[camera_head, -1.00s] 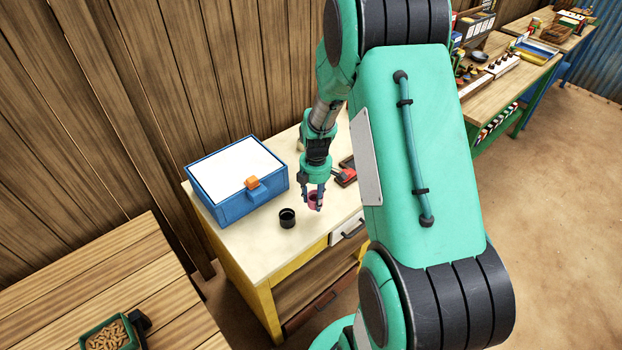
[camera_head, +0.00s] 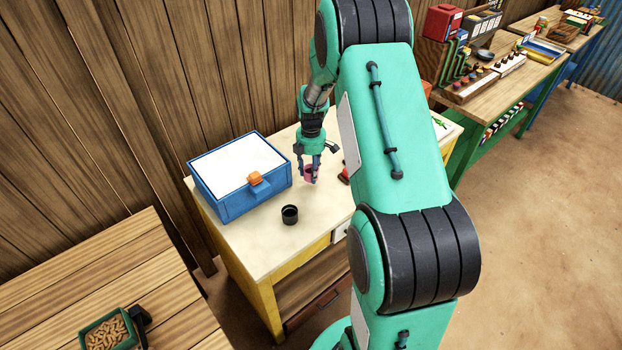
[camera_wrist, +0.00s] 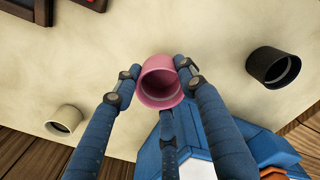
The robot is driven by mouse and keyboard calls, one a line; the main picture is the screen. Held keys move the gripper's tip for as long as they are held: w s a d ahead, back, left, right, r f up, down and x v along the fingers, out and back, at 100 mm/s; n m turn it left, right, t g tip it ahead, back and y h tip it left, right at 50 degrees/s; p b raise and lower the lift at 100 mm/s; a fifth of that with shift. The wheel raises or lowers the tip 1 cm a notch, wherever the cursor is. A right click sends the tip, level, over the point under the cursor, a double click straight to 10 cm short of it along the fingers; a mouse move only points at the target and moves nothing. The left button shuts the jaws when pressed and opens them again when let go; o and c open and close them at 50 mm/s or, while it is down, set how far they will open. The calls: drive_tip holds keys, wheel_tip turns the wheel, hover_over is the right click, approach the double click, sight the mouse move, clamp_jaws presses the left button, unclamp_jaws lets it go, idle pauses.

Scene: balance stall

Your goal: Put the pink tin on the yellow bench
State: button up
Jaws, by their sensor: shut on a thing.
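The pink tin (camera_head: 309,174) is held between the fingers of my gripper (camera_head: 311,176), above or on the cream top of the yellow bench (camera_head: 265,227). I cannot tell whether its base touches the top. In the wrist view, the pink tin (camera_wrist: 160,82) is open at its near end, and the fingers of my gripper (camera_wrist: 158,76) close on it from both sides. The yellow bench's pale top (camera_wrist: 215,35) shows behind it.
A blue box (camera_head: 238,203) with a white lid and orange catch stands left on the bench. A black tin (camera_head: 290,215) stands in front of it. A beige tin (camera_wrist: 63,121) shows in the wrist view. A red item (camera_head: 345,175) lies right, partly behind my arm.

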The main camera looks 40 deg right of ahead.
drive_tip(key=shift+f+b, duration=0.45)
drive_tip(key=shift+f, duration=1.3)
drive_tip(key=shift+f, duration=0.15)
drive_tip(key=o, duration=1.1)
drive_tip(key=shift+o, duration=0.2)
wheel_tip(320, 180, up, 12)
drive_tip(key=p, duration=0.2)
drive_tip(key=shift+r, duration=0.2)
